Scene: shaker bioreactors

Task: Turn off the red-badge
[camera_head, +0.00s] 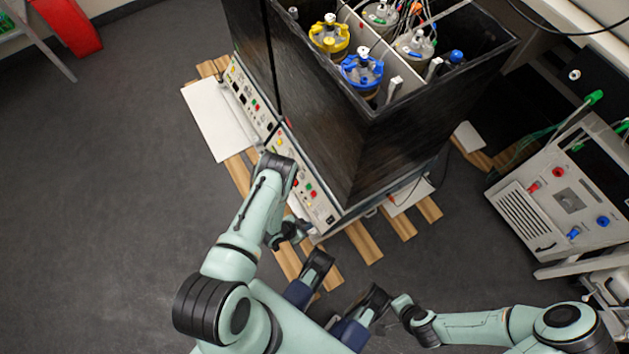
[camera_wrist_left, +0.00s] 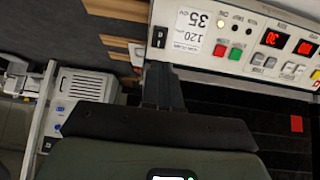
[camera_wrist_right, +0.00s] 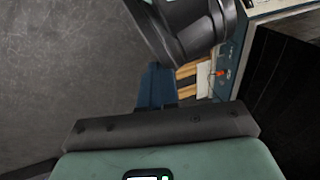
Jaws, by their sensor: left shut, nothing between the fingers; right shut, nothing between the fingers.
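The near shaker's control panel (camera_head: 318,196) runs along its lower front in the head view. In the left wrist view the panel (camera_wrist_left: 205,14) shows a black rocker switch (camera_wrist_left: 159,37) at its left end, a red button (camera_wrist_left: 220,50), a green button (camera_wrist_left: 235,54) and lit red displays (camera_wrist_left: 272,39). A red square badge (camera_wrist_left: 296,124) is on the dark face below the panel. My left gripper (camera_head: 304,228) is shut and empty by the panel's lower end; its fingers (camera_wrist_left: 162,70) are just below the switch, apparently apart from it. My right gripper (camera_wrist_right: 157,72) is shut and empty, away from the panel.
A second panel (camera_head: 249,98) adjoins at upper left. Vessels with yellow (camera_head: 329,36) and blue (camera_head: 362,70) tops stand in the open dark shaker box. Wooden slats (camera_head: 363,242) lie underneath. A grey instrument (camera_head: 567,198) stands at right.

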